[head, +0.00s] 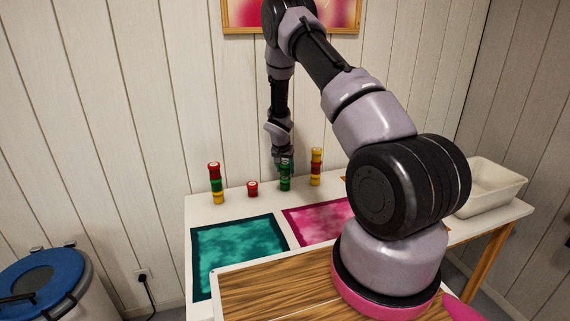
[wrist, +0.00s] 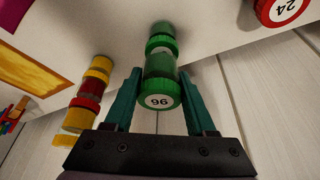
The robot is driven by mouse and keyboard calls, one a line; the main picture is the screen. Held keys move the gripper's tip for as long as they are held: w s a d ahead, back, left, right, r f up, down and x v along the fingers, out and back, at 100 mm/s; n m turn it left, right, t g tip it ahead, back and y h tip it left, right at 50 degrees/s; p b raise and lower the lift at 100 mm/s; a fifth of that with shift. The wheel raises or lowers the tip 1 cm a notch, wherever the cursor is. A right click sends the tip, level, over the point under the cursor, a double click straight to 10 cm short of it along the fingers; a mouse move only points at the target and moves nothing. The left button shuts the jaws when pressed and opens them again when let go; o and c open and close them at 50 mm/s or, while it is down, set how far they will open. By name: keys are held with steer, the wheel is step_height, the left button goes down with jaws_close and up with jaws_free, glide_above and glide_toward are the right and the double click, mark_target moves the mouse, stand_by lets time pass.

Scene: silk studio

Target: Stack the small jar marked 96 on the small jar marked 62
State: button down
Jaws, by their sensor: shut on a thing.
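The green jar marked 96 (wrist: 158,101) is upright between the two fingers of my gripper (wrist: 163,92), which is shut on it. Directly below it is another green jar (wrist: 161,42), whose marking is hidden. In the head view my gripper (head: 285,163) points down over these green jars, and the lower green jar (head: 285,184) stands on the table. The two jars line up closely; I cannot tell whether they touch or a small gap remains.
A red jar marked 24 (wrist: 283,8) stands alone, left of the green jars in the head view (head: 252,188). A red-green-yellow stack (head: 215,184) is farther left; a yellow-red stack (head: 316,167) stands close on the right. Teal (head: 238,250) and pink (head: 320,219) panels lie in front.

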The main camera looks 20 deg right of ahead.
steer(key=shift+f, duration=0.75)
stand_by(0.3)
steer(key=shift+c, duration=0.7)
jaws_free()
steer(key=s+a+r+t+y, duration=0.1)
steer(key=s+r, duration=0.5)
steer(key=r, duration=0.6)
steer(key=s+a+r, duration=0.1)
steer(key=s+r, duration=0.4)
steer(key=r, duration=0.8)
steer(key=s+a+r+t+y, duration=0.1)
steer(key=s+r, duration=0.5)
steer(key=r, duration=0.6)
steer(key=s+a+r+n+y, duration=0.1)
steer(key=s+r, duration=0.4)
steer(key=s, duration=0.7)
steer(key=s+a+r+n+t+y, duration=0.1)
steer(key=s+a+r, duration=0.3)
steer(key=s, duration=0.8)
steer(key=shift+a+r+n+t, duration=0.15)
steer(key=shift+r+n+t, duration=0.15)
steer(key=shift+r, duration=0.45)
